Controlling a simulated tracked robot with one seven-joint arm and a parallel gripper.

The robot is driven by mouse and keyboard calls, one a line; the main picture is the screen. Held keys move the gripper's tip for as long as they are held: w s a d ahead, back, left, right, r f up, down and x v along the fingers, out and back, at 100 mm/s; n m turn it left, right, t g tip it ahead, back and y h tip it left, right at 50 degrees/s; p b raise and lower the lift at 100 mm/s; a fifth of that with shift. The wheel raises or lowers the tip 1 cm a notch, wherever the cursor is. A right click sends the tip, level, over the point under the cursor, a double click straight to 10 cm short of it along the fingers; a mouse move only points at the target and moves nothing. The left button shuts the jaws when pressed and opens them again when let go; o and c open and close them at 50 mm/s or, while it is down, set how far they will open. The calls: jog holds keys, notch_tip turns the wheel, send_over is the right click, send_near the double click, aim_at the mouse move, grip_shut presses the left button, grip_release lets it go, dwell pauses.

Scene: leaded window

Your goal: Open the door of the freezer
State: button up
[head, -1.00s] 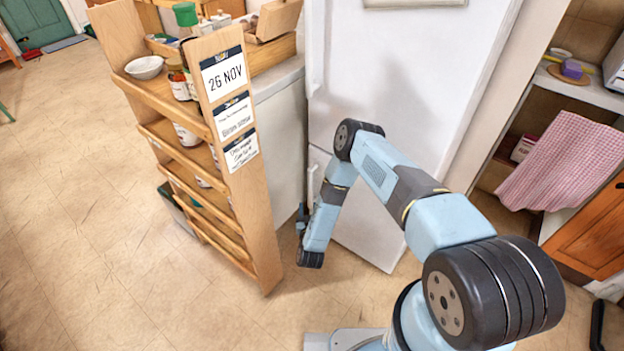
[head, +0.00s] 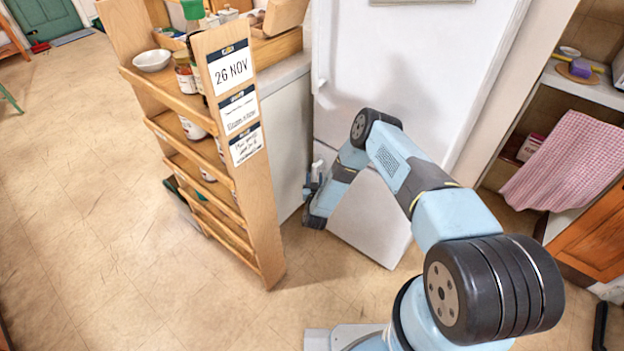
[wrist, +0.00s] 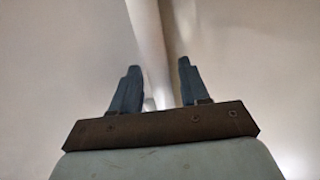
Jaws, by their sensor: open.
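The white fridge-freezer stands behind my arm in the head view. Its lower door, the freezer door (head: 372,215), looks shut, with my arm covering part of it. Its handle is mostly hidden by my wrist in the head view. My gripper (head: 311,182) is at the left edge of this door. In the wrist view my gripper (wrist: 157,78) is open, with its two fingers apart. A pale vertical bar, seemingly the handle (wrist: 149,45), runs between and beyond the fingertips. I cannot tell whether either finger touches it.
The upper fridge door (head: 415,70) looks shut above. A wooden shelf rack (head: 262,215) with jars and a bowl (head: 152,60) stands close to the left of my gripper. A white counter unit (head: 285,130) lies between. Tiled floor (head: 90,220) is clear at left.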

jog(key=shift+w, duration=0.15)
grip_shut()
dwell(0.4)
